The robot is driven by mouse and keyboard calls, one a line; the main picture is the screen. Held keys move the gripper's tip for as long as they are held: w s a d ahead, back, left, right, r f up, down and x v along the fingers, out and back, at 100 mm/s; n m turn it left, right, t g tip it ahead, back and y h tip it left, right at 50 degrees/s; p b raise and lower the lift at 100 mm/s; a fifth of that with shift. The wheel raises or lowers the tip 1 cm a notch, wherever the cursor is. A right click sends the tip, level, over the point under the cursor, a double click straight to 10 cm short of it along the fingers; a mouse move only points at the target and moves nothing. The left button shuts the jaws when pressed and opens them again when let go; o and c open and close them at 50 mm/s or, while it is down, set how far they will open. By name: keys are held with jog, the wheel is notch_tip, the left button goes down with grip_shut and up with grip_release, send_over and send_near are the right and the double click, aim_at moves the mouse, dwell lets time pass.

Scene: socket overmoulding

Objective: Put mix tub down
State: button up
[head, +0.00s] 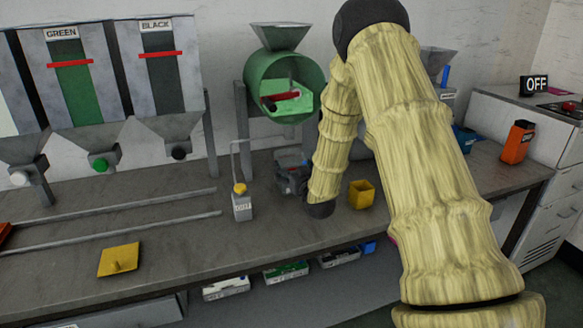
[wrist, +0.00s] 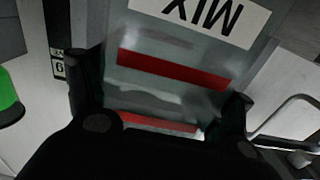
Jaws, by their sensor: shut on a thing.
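The mix tub (wrist: 160,48) is a grey, see-through tub with a white MIX label and red bands. In the wrist view it fills the space between the fingers, and the label appears upside down. My gripper (wrist: 160,95) is shut on it, one finger on each side. In the head view my gripper (head: 296,182) is low over the bench, below the green drum, and the tub is mostly hidden there. I cannot tell whether the tub's base touches the bench.
A grey bottle with a yellow cap (head: 242,206) stands left of my gripper, and a yellow cup (head: 362,194) stands to its right. A green drum (head: 262,92) hangs above. A yellow plate (head: 120,260) lies front left. The bench (head: 190,245) is clear between plate and bottle.

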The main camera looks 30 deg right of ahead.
jog(key=shift+f, duration=0.1)
jog(key=o, duration=1.1)
jog(key=shift+c, duration=0.2)
jog(key=shift+r, duration=0.2)
jog(key=shift+s+a+f, duration=0.1)
jog(key=shift+s, duration=0.25)
jog(key=v, duration=1.1)
jog(key=shift+s+b, duration=0.2)
jog(key=shift+b, duration=0.2)
